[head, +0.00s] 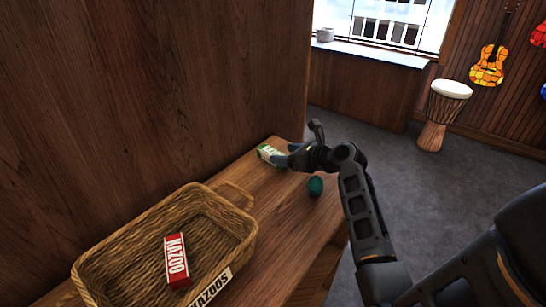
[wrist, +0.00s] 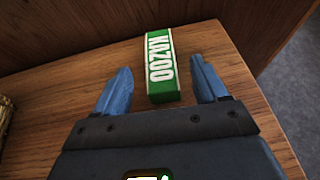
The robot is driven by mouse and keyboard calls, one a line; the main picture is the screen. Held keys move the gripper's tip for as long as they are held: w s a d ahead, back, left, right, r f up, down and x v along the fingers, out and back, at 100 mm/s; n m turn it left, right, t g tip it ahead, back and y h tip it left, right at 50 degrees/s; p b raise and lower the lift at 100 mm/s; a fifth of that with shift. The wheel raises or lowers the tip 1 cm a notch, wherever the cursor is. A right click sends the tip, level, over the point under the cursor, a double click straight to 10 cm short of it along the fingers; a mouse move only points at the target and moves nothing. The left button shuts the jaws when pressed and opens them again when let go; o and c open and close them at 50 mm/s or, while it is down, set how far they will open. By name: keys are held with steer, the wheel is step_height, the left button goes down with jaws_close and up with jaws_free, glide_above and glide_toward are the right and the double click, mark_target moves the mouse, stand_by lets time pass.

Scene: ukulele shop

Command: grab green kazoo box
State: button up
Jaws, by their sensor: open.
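The green kazoo box (head: 269,154) lies on the wooden bench near its far end in the head view. In the wrist view the green kazoo box (wrist: 160,65) lies lengthwise ahead of me, with white KAZOO lettering on its top. My gripper (head: 284,160) is just beside the box in the head view. In the wrist view my gripper (wrist: 161,75) is open, with one blue finger on each side of the box's near end. Gaps show between the fingers and the box, and nothing is held.
A wicker basket (head: 228,237) labelled KAZOOS holds a red kazoo box (head: 177,260) at the near left. A dark green egg-shaped object (head: 315,186) sits on the bench (head: 285,215) to the right. A wooden wall (head: 150,90) rises along the bench's left side.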

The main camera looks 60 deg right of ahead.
mark_target(274, 153)
steer(key=x, duration=0.4)
steer(key=shift+w+d+f, duration=0.1)
steer(key=shift+w, duration=0.15)
steer(key=c, duration=1)
